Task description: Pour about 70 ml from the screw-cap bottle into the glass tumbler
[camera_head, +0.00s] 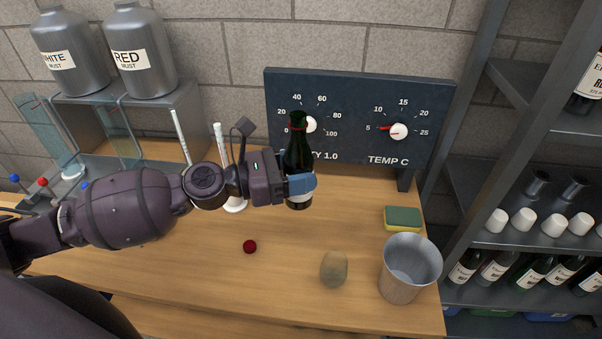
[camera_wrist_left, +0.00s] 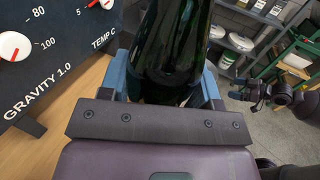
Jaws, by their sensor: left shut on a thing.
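The dark green screw-cap bottle (camera_head: 298,160) is upright in front of the dial board, with a red band on its neck. My left gripper (camera_head: 301,184) is shut on its body from the left. In the left wrist view the bottle (camera_wrist_left: 172,45) stands between the blue fingers. I cannot tell whether its base touches the table. A small dark red round thing (camera_head: 250,246), possibly the cap, lies on the table. I cannot clearly make out the glass tumbler. My right gripper (camera_wrist_left: 257,94) seems to show small in the left wrist view, jaws unclear.
A metal beaker (camera_head: 397,286) stands at the table's front right, beside a brownish rounded thing (camera_head: 333,270). A sponge (camera_head: 402,217) lies behind it. The dial board (camera_head: 350,140) stands behind the bottle. Shelves of bottles (camera_head: 520,225) are at right. The front middle table is mostly clear.

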